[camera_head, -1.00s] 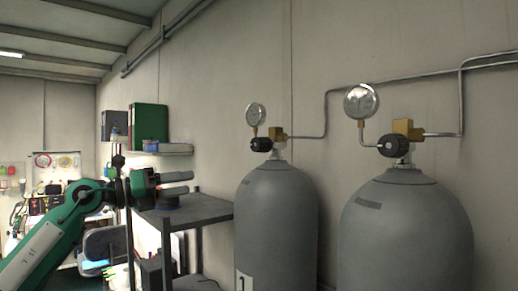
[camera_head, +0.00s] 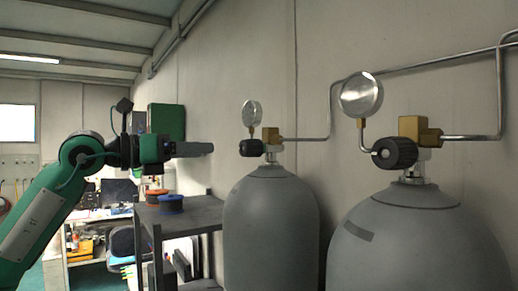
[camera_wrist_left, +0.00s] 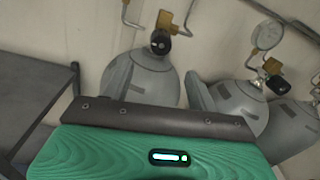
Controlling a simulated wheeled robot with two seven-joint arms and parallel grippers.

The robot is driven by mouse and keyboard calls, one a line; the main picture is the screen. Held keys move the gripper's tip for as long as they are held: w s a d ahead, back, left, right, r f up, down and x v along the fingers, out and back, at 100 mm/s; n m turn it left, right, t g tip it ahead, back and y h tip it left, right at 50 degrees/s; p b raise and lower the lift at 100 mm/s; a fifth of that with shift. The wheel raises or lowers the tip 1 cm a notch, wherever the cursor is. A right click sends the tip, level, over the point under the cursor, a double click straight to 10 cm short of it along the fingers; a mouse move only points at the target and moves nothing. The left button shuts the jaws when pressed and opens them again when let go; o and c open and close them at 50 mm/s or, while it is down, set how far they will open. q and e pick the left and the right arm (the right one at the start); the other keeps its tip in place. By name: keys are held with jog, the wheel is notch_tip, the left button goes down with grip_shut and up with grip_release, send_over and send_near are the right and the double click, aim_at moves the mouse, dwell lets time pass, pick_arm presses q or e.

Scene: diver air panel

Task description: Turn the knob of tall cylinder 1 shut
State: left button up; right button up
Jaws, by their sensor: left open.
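Tall cylinder 1 (camera_head: 270,225) is the farther grey tank, by the wall. Its black knob (camera_head: 252,148) sits on the left of a brass valve (camera_head: 270,137), with a round gauge (camera_head: 251,113) above. My left gripper (camera_head: 209,149) is level with the knob and left of it in the picture, apart from it, open and empty. Its fingers are seen nearly edge-on. In the left wrist view, the knob (camera_wrist_left: 160,42) shows above the tank (camera_wrist_left: 140,80), beyond the dark edge of my gripper body. My right gripper is out of view.
A second grey tank (camera_head: 420,250) with its own black knob (camera_head: 394,151) and gauge (camera_head: 361,95) stands nearer on the right. Pipes (camera_head: 440,65) run along the wall. A dark shelf table (camera_head: 200,213) with blue and orange round items stands left of cylinder 1.

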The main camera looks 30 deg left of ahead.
aim_at(242, 148)
pick_arm(q)
jog(key=p+x, duration=0.2)
jog(key=x, duration=0.3)
jog(key=p+x, duration=0.3)
jog(key=x, duration=0.2)
jog(key=shift+w+d+r, duration=0.2)
jog(key=shift+w+r, duration=0.05)
jog(key=shift+w, duration=0.1)
jog(key=shift+w+d, duration=0.15)
jog(key=shift+w, duration=0.15)
jog(key=shift+w+d+f+p, duration=0.15)
jog(key=shift+w+d+p, duration=0.05)
jog(key=shift+w+p, duration=0.15)
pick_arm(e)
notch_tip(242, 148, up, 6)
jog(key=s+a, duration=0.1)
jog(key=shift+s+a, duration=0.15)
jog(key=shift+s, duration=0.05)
pick_arm(q)
jog(key=shift+c, duration=0.2)
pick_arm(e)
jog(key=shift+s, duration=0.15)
pick_arm(q)
jog(key=c, duration=0.9)
jog(key=shift+c, duration=0.2)
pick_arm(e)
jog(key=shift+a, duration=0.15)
